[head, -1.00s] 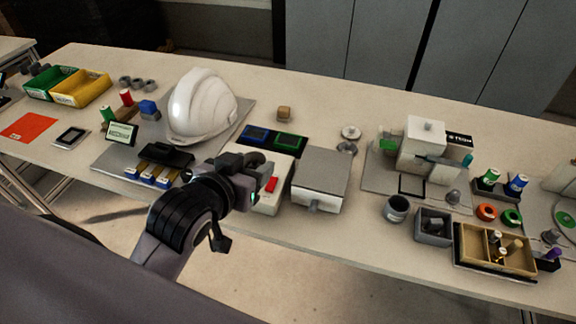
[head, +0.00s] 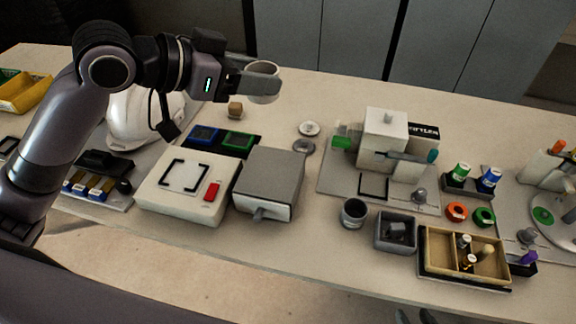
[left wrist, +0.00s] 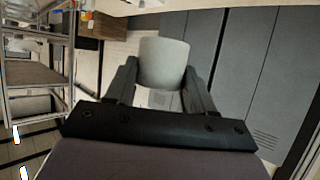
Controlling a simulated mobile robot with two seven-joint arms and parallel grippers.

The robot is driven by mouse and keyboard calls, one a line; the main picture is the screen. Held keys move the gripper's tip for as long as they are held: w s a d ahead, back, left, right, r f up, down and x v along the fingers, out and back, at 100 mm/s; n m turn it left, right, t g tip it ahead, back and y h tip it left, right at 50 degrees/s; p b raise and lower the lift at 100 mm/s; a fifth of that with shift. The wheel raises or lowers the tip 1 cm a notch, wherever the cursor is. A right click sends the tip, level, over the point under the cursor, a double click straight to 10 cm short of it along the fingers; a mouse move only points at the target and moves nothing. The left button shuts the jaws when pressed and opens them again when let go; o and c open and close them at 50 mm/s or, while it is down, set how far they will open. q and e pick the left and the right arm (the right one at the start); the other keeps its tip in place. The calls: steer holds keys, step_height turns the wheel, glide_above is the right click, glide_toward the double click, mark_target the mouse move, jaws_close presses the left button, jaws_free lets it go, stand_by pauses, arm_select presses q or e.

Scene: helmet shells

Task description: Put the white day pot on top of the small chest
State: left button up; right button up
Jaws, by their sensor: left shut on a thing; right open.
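The white day pot (head: 264,84) is a small pale cup held in the air above the back of the table. My left gripper (head: 252,84) is shut on it, and the left wrist view shows the pot (left wrist: 163,62) between the two fingers. The small chest (head: 270,178) is a grey-topped box with a front knob, standing lower and nearer on the table. Its top is bare, and the pot is well clear of it. At the bottom edge, the tips of my right gripper (head: 414,316) barely show, apart and empty.
A white box with a red switch (head: 183,184) stands close left of the chest. Blue and green trays (head: 221,138) lie behind. A white machine (head: 385,140) is to the right, with a dark cup (head: 354,212) nearer. My left arm covers part of the white helmet (head: 135,118).

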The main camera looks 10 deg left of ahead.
mark_target(264, 175)
arm_select(q)
steer(key=shift+w+d+r, duration=0.1)
steer(key=shift+w+r, duration=0.1)
steer(key=shift+r, duration=0.25)
step_height(264, 175, down, 20)
steer(key=shift+r+b, duration=0.15)
steer(key=shift+b, duration=0.9)
arm_select(e)
steer(key=shift+w+d+f, duration=0.15)
steer(key=shift+f, duration=0.4)
steer(key=shift+w+d+f, duration=0.1)
steer(key=shift+w+f, duration=0.05)
steer(key=shift+f, duration=0.4)
steer(key=shift+f, duration=0.1)
arm_select(q)
steer(key=o, duration=1)
